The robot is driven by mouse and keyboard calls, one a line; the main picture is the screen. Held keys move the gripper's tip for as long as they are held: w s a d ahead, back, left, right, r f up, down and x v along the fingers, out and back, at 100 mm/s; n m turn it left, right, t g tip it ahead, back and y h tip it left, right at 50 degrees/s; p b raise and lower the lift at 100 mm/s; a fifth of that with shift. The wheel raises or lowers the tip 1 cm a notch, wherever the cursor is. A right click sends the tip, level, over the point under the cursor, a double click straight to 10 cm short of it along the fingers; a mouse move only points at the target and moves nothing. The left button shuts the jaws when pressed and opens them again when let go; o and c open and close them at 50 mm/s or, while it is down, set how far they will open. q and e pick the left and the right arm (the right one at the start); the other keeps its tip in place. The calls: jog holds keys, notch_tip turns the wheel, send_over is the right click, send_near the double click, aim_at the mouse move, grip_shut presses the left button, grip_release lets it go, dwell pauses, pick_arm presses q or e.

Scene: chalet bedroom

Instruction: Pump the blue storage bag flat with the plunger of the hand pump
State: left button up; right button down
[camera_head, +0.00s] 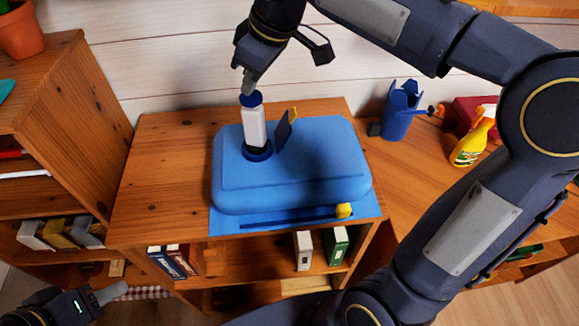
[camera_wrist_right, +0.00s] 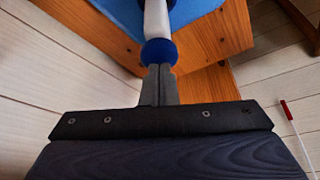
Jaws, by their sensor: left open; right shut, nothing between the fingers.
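The blue storage bag (camera_head: 320,165) lies on the wooden cabinet top and looks puffed up and thick. The hand pump (camera_head: 254,128) stands nearly upright on its left part, with a white body, a blue foot and a blue knob (camera_head: 251,99) on top. My right gripper (camera_head: 247,88) is shut and empty, its fingertips at the knob. In the right wrist view, the shut fingers (camera_wrist_right: 158,85) meet the knob (camera_wrist_right: 158,52); I cannot tell whether they press on it. My left gripper (camera_head: 92,294) is open and empty at the lower left, away from the bag.
A dark flap with a yellow edge (camera_head: 287,130) stands up beside the pump. A yellow slider (camera_head: 344,210) sits on the bag's front strip. A blue holder (camera_head: 401,110) and a yellow spray bottle (camera_head: 472,142) stand to the right. The cabinet top is bare left of the bag.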

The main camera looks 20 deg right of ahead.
aim_at(253, 95)
jog(key=shift+f, duration=0.5)
notch_tip(253, 95, up, 5)
jog(key=p, duration=0.4)
jog(key=shift+f, duration=0.1)
jog(key=shift+f+b, duration=2.5)
jog(key=shift+f, duration=1)
notch_tip(253, 95, up, 5)
jog(key=p, duration=0.4)
jog(key=shift+p, duration=0.4)
jog(key=shift+f, duration=0.1)
